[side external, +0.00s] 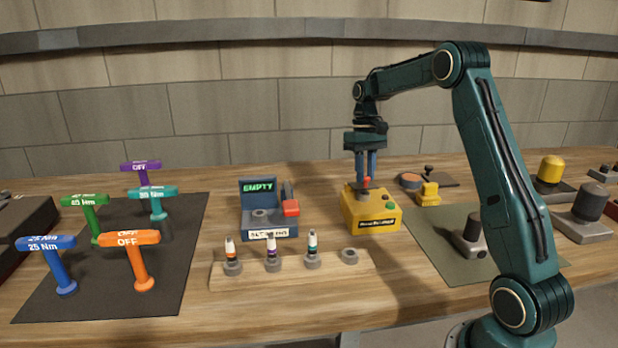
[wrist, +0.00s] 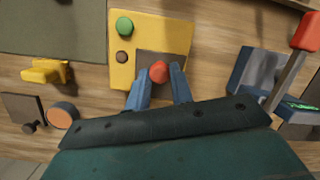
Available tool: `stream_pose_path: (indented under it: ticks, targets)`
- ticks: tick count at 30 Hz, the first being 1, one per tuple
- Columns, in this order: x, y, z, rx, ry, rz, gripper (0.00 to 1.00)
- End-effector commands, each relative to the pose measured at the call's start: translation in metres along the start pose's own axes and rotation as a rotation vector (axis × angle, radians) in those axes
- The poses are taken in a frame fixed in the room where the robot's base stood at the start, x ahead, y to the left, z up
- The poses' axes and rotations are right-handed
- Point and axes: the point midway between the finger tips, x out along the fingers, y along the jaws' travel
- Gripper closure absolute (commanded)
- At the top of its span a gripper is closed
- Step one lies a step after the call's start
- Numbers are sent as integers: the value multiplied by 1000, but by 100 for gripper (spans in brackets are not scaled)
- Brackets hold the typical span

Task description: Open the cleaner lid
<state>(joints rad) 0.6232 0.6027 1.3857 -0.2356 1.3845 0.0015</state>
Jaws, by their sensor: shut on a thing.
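The yellow box (side external: 370,216), which I take to be the cleaner, stands mid-table with a dark label on its front. In the wrist view its top (wrist: 125,73) carries a green button, a brown button and a dark square panel (wrist: 152,58), probably the lid. A red knob (wrist: 159,72) stands at that panel. My gripper (side external: 366,180) points down over the box, its blue fingers shut on the red knob, one on each side. The fingers partly hide the panel, and I cannot tell whether it is raised.
A blue box (side external: 262,225) reading EMPTY, with a red-tipped lever, stands left. In front is a wooden rack (side external: 235,278) with several small coloured pieces. Coloured T-handles stand on a dark mat (side external: 110,295). A small yellow block (side external: 428,195) sits close on the right.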

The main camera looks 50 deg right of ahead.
Motion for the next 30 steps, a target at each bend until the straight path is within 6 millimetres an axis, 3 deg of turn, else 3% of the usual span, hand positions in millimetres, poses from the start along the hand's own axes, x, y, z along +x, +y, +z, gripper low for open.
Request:
stream_pose_path:
  ticks: [13,14,16,30]
  targets:
    - [-2,-1,-1,-10,-24,-4,100]
    - [-2,-1,-1,-10,-24,-4,72]
    - [-2,0,-1,-9,-24,-4,58]
    - [-1,0,0,-5,-15,-3,55]
